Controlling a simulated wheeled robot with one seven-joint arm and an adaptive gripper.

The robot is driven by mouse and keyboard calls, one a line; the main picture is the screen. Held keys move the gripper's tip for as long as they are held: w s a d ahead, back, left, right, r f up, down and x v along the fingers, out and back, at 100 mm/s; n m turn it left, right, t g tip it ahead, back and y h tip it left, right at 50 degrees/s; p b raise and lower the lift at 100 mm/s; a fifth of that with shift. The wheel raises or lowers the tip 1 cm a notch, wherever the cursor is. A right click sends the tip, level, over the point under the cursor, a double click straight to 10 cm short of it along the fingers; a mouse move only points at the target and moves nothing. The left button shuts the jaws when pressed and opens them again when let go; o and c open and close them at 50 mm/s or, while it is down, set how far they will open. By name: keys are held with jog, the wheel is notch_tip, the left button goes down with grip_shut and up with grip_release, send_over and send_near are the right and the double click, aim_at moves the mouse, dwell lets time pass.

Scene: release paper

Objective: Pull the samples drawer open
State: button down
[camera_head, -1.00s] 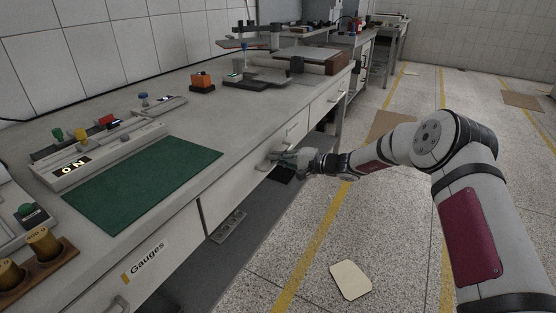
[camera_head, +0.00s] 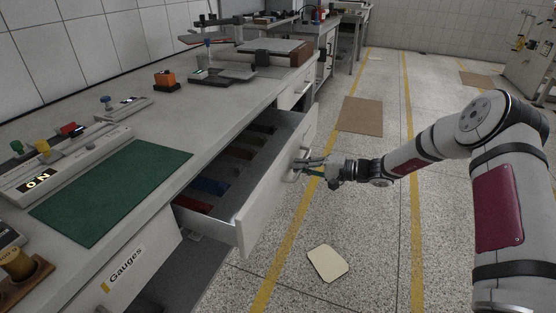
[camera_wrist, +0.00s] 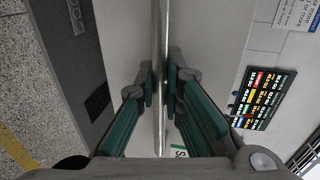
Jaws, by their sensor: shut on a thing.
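A drawer (camera_head: 262,202) stands pulled out from the bench in the head view, with red, blue and dark items lying inside it. Its label is mostly hidden; only a bit of green and white shows beside the handle in the wrist view. My gripper (camera_head: 304,168) is at the front of this drawer. In the wrist view its fingers (camera_wrist: 159,88) are closed around the metal bar handle (camera_wrist: 159,30), one on each side.
The "Gauges" drawer (camera_head: 130,262) is shut at the near left. The bench top (camera_head: 215,110) carries a green mat (camera_head: 115,190), an orange-black box (camera_head: 166,80) and switch panels. A pale sheet (camera_head: 328,263) and a brown mat (camera_head: 360,115) lie on the floor, which is otherwise largely clear.

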jog(key=f+v, duration=0.2)
jog(key=v, duration=1.1)
jog(key=shift+d+f, duration=0.35)
jog(key=shift+f, duration=0.05)
jog(key=shift+s, duration=0.15)
jog(key=c, duration=1.7)
grip_release()
jog(key=v, duration=1.2)
jog(key=shift+f, duration=0.1)
